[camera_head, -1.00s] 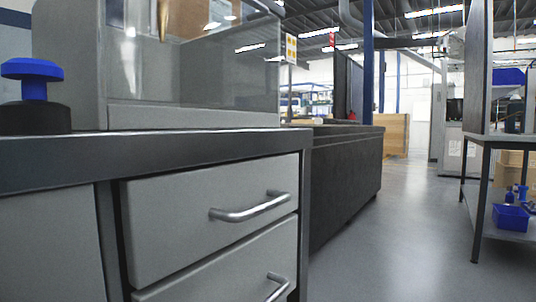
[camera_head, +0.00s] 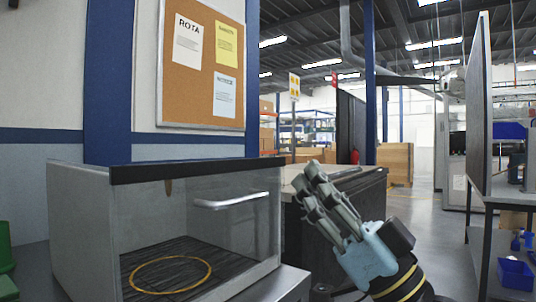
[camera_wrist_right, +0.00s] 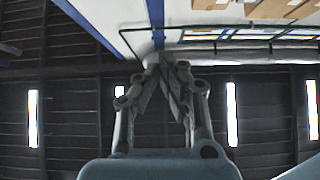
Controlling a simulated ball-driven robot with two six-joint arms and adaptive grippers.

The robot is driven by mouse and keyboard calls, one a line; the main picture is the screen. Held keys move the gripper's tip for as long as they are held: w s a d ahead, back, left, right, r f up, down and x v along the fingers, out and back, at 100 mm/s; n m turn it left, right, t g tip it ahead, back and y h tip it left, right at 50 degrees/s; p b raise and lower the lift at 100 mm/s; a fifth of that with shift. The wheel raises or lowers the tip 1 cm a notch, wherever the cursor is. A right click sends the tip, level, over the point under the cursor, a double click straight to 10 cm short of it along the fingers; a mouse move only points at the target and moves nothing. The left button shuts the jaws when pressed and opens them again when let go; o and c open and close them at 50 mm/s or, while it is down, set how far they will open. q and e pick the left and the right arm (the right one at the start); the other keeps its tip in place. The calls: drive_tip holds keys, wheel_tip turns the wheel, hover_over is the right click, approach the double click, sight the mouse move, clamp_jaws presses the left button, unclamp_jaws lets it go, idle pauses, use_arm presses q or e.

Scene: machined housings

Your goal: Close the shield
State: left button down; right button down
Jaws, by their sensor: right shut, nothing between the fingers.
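The shield (camera_head: 225,230) is a clear pane with a silver bar handle (camera_head: 230,201), on a grey box-shaped enclosure (camera_head: 82,225) with a black top edge. Through the clear side I see a dark ribbed floor and a yellow ring (camera_head: 166,275). I cannot tell how far the shield is open. My right gripper (camera_head: 316,182) is to the right of the enclosure, apart from the handle, fingers pointing up. It is shut and empty; its fingers meet in the right wrist view (camera_wrist_right: 167,66). My left gripper is not in view.
The enclosure stands on a grey bench top (camera_head: 268,288). A green object (camera_head: 6,262) is at the left edge. A dark counter (camera_head: 360,195) stands behind my right gripper. A shelved table with a blue bin (camera_head: 515,273) is at far right, with open floor (camera_head: 435,230) between.

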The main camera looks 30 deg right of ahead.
drive_tip(key=b+x, duration=0.1)
drive_tip(key=x, duration=0.8)
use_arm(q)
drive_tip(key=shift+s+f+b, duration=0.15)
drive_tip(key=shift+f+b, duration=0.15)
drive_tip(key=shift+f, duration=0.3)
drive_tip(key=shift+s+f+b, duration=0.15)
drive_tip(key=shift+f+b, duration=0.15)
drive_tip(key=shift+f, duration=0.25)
use_arm(e)
drive_tip(key=shift+w+a+f, duration=0.1)
drive_tip(key=shift+w+f, duration=0.15)
drive_tip(key=shift+f, duration=0.4)
drive_tip(key=shift+w+a+f, duration=0.1)
drive_tip(key=shift+w+f, duration=0.1)
drive_tip(key=shift+f, duration=0.45)
drive_tip(key=shift+w+a+f, duration=0.15)
drive_tip(key=shift+w+f, duration=0.1)
drive_tip(key=shift+f, duration=0.45)
